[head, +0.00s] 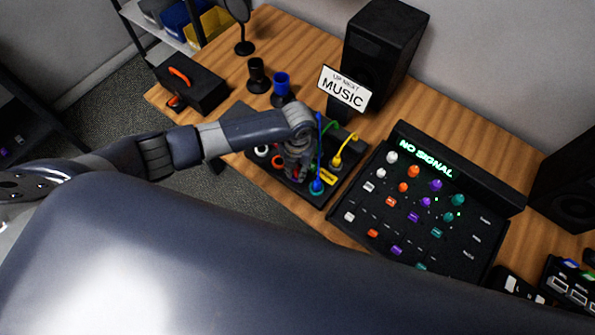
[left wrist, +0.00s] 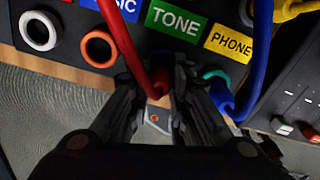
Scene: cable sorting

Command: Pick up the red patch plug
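The red patch plug (left wrist: 158,88) hangs on a thick red cable (left wrist: 120,32) between the two fingers of my left gripper in the left wrist view (left wrist: 158,80). The fingers lie close on both sides of it; whether they press on it cannot be told. In the head view my left gripper (head: 298,172) points down over the black patch panel (head: 318,197) and mostly hides the red plug. The panel carries MUSIC, TONE (left wrist: 175,20) and PHONE (left wrist: 228,42) labels. My right gripper is not in view.
A blue plug (head: 317,187) and a yellow cable (head: 345,150) are close to my left gripper's right. White (left wrist: 40,31) and orange (left wrist: 98,48) ring sockets are to its left. A mixer (head: 375,215) stands right of the panel; a black box (head: 205,90) and a speaker (head: 385,40) stand farther back.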

